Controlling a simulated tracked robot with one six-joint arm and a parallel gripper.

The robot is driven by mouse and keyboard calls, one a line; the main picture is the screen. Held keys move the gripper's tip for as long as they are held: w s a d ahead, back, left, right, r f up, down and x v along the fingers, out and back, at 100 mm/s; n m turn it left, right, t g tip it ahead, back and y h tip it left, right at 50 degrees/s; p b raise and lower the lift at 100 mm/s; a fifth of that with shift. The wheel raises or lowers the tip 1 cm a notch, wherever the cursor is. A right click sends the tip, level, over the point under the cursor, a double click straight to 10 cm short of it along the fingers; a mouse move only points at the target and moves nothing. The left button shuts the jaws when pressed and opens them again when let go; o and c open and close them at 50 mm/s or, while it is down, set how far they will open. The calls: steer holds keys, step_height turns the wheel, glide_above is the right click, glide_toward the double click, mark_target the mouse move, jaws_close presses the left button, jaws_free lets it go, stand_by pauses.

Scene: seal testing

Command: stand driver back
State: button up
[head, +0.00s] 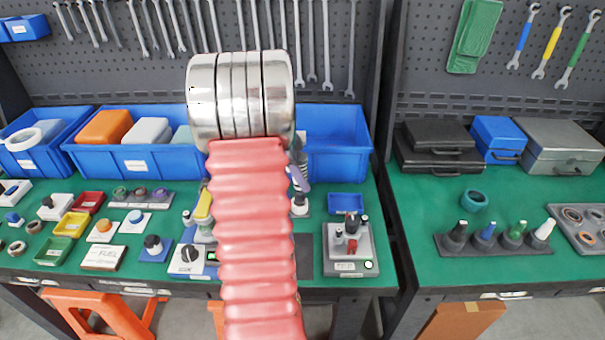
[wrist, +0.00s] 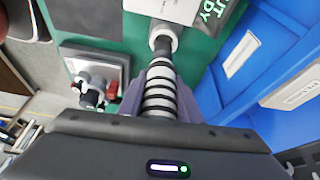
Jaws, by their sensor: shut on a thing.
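My gripper (wrist: 161,80) has purple fingers shut on a driver (wrist: 158,98) with a black-and-white banded handle, seen in the wrist view. The driver's dark shaft points at a white-collared round holder (wrist: 164,33) on the green bench. The shaft's end meets the collar in the picture, but I cannot tell how far in it is. In the head view my red ribbed arm hides most of the gripper. One purple finger and part of the banded driver (head: 304,157) show right of the arm, above the white holder (head: 299,206).
A grey device box (head: 350,262) with knobs stands right of the holder. A small blue tray (head: 346,202) is behind it. Large blue bins (head: 336,150) line the back. Small parts and trays crowd the left bench. A second bench (head: 400,220) stands right, across a gap.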

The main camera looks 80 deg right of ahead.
mark_target(302, 165)
steer(key=shift+f, duration=0.9)
steer(key=shift+f, duration=1.3)
stand_by(1.6)
steer(key=o, duration=1.3)
steer(key=shift+c, duration=0.2)
steer(key=shift+r, duration=4.45)
